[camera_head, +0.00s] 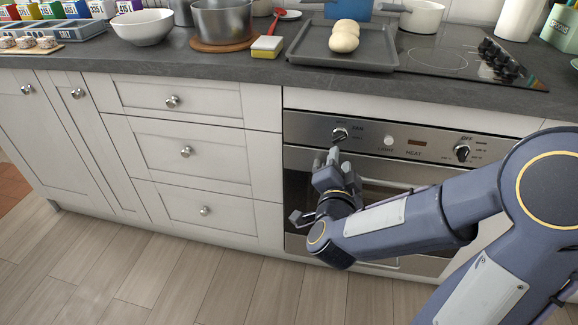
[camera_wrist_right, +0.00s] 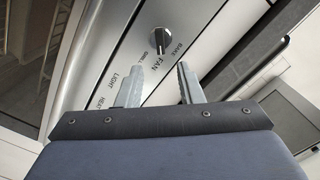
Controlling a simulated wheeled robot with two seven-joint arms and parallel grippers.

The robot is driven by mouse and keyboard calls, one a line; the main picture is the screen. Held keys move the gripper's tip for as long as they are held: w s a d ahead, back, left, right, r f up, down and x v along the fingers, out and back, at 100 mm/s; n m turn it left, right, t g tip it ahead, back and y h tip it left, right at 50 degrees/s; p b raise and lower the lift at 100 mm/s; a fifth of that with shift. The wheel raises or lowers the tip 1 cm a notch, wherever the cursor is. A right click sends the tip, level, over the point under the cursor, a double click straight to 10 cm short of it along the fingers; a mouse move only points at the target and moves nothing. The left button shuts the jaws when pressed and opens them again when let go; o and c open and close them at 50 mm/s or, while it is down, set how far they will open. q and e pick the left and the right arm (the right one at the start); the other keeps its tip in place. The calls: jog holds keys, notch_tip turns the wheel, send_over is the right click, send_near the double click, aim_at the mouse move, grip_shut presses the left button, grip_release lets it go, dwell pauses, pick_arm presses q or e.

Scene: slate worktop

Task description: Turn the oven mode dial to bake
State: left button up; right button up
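The oven mode dial (camera_head: 340,134) is a small dark and silvery knob at the left of the steel control panel (camera_head: 413,140). In the right wrist view the dial (camera_wrist_right: 160,42) has the words GRILL, FAN and BAKE around it. I cannot surely tell which word its pointer faces. My right gripper (camera_head: 333,156) is just below and in front of the dial. In the right wrist view its two fingers (camera_wrist_right: 161,80) are apart with nothing between them, and the dial lies beyond their tips. My left gripper is out of view.
A second knob (camera_head: 462,153) and a light button (camera_head: 389,140) are on the same panel. The oven handle and door lie below, partly behind my right arm. A tray (camera_head: 345,57) with buns stands on the worktop above. The floor at left is clear.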

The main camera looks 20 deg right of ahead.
aim_at(341, 139)
jog(key=shift+h, duration=0.3)
jog(key=x, duration=0.5)
jog(key=b+x, duration=0.1)
jog(key=x, duration=0.1)
jog(key=shift+w+f, duration=0.2)
jog(key=shift+w, duration=0.3)
jog(key=shift+c, duration=0.2)
grip_shut()
